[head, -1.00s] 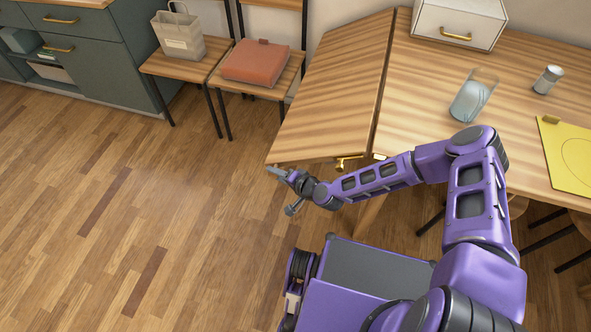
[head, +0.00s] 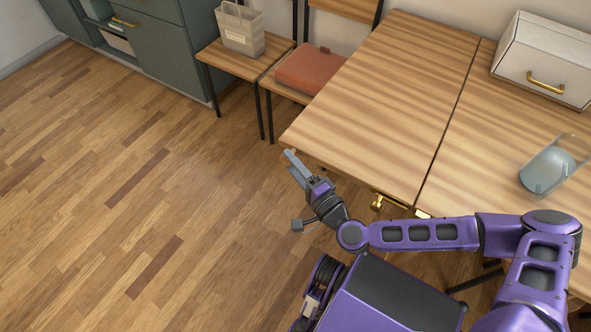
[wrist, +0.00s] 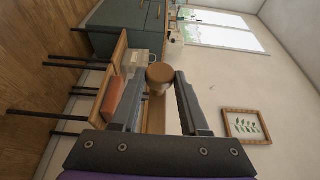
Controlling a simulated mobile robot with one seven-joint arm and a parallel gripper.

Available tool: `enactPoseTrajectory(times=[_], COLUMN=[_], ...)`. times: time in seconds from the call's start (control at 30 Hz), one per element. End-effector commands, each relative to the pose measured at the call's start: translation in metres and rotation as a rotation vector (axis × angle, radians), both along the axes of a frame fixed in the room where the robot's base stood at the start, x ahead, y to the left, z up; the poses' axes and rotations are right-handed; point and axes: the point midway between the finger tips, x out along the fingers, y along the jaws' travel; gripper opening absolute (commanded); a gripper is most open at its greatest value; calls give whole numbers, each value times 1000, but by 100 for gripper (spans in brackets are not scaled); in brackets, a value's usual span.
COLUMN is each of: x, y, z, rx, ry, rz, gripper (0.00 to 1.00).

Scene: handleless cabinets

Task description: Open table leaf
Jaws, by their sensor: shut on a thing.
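The table leaf (head: 385,85) is the wooden panel left of the seam in the table top. In the head view it looks about level with the fixed table top (head: 480,130). My gripper (head: 292,160) is at the leaf's near left corner, pointing up along its edge. In the wrist view my gripper (wrist: 157,85) has its fingers on either side of a round brown wooden knob (wrist: 160,73) and is shut on it. The head view does not show this grip; the leaf hides it. A brass bracket (head: 386,203) shows under the leaf's near edge.
A white box with a brass handle (head: 545,75) and a glass (head: 553,168) stand on the fixed top. The floor to the left (head: 150,200) is clear.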

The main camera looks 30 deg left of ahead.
Motion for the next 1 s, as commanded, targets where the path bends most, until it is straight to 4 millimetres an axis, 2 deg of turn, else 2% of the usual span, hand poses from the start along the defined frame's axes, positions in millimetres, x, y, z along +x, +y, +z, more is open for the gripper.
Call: enactPoseTrajectory(times=[0.2,0.53,0.57,0.7,1.0], x=[-1,-1,-2,-2,-2], y=[0,1,1,1,-2], z=[9,12,12,11,8], rx=[29,34,34,32,27], ry=[-3,-6,-6,-4,-1], rz=[0,2,2,2,1], gripper=[0,0,48,73,73])
